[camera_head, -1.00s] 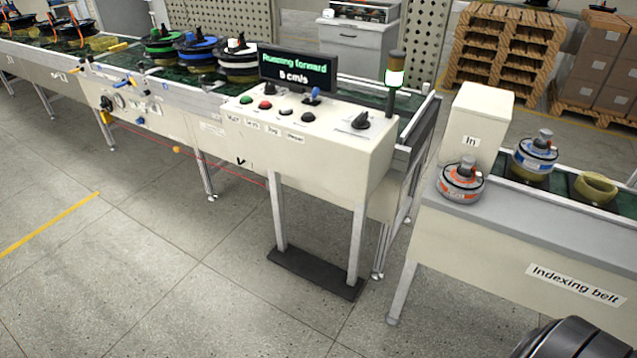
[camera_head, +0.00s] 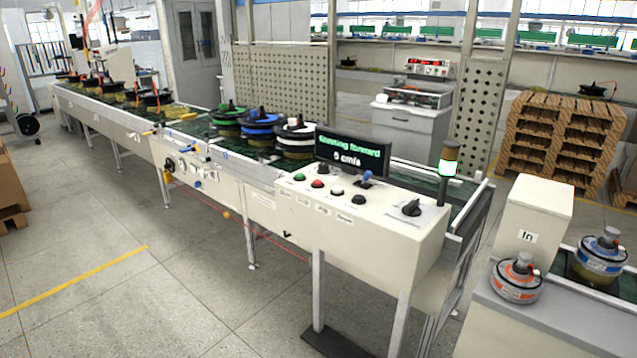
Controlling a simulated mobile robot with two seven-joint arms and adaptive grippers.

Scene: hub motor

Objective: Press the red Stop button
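The red Stop button (camera_head: 317,184) sits on the sloped top of the white control box (camera_head: 370,231), between a green button (camera_head: 299,177) and a white one (camera_head: 336,192). A black button (camera_head: 359,199) is to their right. A display (camera_head: 352,155) behind the buttons reads "Running forward" and what looks like 5 or 6 cm/s. A blue-topped lever (camera_head: 367,177) stands in front of the display, and a black rotary knob (camera_head: 411,207) is farther right. Neither of my grippers is in view.
A long conveyor (camera_head: 131,122) with several hub motors runs back left from the control box. A signal lamp (camera_head: 449,162) shows a lit band. At right, a box marked "In" (camera_head: 533,208) stands by an orange-labelled motor (camera_head: 516,279). The floor in front (camera_head: 190,300) is clear.

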